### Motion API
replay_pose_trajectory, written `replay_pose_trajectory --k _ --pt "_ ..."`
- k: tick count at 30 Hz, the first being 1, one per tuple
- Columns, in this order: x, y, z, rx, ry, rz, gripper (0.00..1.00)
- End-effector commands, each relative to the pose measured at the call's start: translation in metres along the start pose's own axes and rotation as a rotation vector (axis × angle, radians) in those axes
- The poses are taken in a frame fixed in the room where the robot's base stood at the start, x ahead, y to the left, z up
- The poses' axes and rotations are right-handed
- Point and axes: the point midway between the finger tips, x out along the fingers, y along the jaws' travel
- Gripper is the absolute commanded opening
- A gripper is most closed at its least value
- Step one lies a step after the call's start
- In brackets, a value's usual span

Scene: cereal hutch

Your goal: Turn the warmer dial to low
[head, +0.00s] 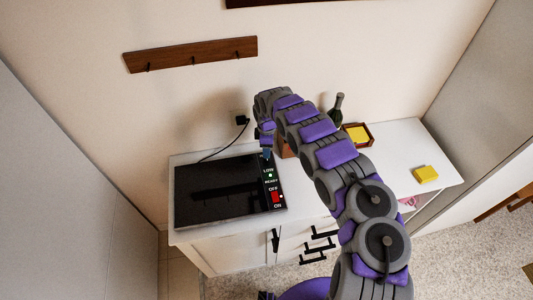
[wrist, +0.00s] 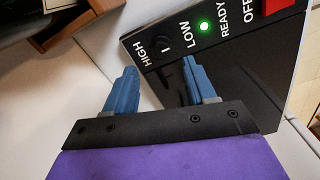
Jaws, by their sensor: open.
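The warmer (head: 220,190) is a flat black-topped unit on the white cabinet, with a control strip along its right side. In the wrist view its black control panel (wrist: 235,60) shows the words HIGH, LOW, READY and OFF. The dark dial (wrist: 164,47) lies between HIGH and LOW and shows a short light mark. Its outline blends into the panel, and I cannot tell its exact setting. My gripper (wrist: 158,66) is open, its two blue fingers apart and empty, just short of the dial. In the head view my gripper (head: 267,154) is over the strip's far end, and the dial is hidden.
A green light (wrist: 204,26) glows beside READY. A red switch (head: 276,197) sits by OFF and ON. A wooden box with yellow contents (head: 357,134), a dark bottle (head: 336,108) and a yellow block (head: 426,174) stand to the right. A black cord runs to a wall socket (head: 240,119).

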Motion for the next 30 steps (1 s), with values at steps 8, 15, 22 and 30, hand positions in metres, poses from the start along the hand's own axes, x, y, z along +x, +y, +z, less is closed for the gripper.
replay_pose_trajectory --k 8,15,22,30 --pt "-0.063 0.002 -0.001 0.000 -0.001 0.004 0.55" --pt "-0.101 0.002 -0.001 0.000 -0.001 0.005 0.55" --pt "-0.113 0.001 -0.002 0.000 -0.001 -0.001 0.55" --pt "-0.113 0.001 -0.002 0.000 -0.001 0.000 0.55"
